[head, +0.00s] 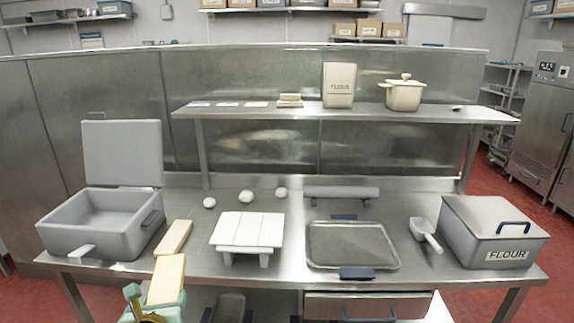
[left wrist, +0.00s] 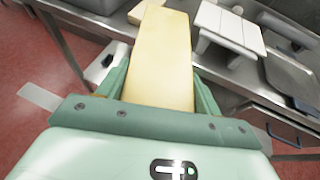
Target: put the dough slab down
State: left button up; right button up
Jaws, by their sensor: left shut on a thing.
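A pale yellow dough slab (head: 167,280) is in my left gripper (head: 152,301), at the front edge of the steel table. In the left wrist view the slab (left wrist: 160,55) stretches away from the gripper, between its two green fingers (left wrist: 160,98). The gripper is shut on its near end. A second pale yellow slab (head: 174,237) lies on the table just beyond the held one. A small white slatted stand (head: 248,231) stands to the right of the slabs. My right gripper is not in view.
An open grey bin (head: 100,222) stands at the left. Several white dough balls (head: 246,196) lie behind the stand. A tray (head: 352,245), a scoop (head: 425,233) and a flour bin (head: 493,232) are to the right. A raised shelf (head: 300,113) spans the back.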

pick_arm(q)
jog(key=s+d+r+m+h+b, duration=0.2)
jog(key=s+d+r+h+b, duration=0.1)
jog(key=s+d+r, duration=0.5)
jog(key=shift+s+r+m+t+b, duration=0.15)
jog(key=shift+s+m+t+b, duration=0.2)
jog(key=shift+s, duration=0.35)
jog(key=shift+r, duration=0.15)
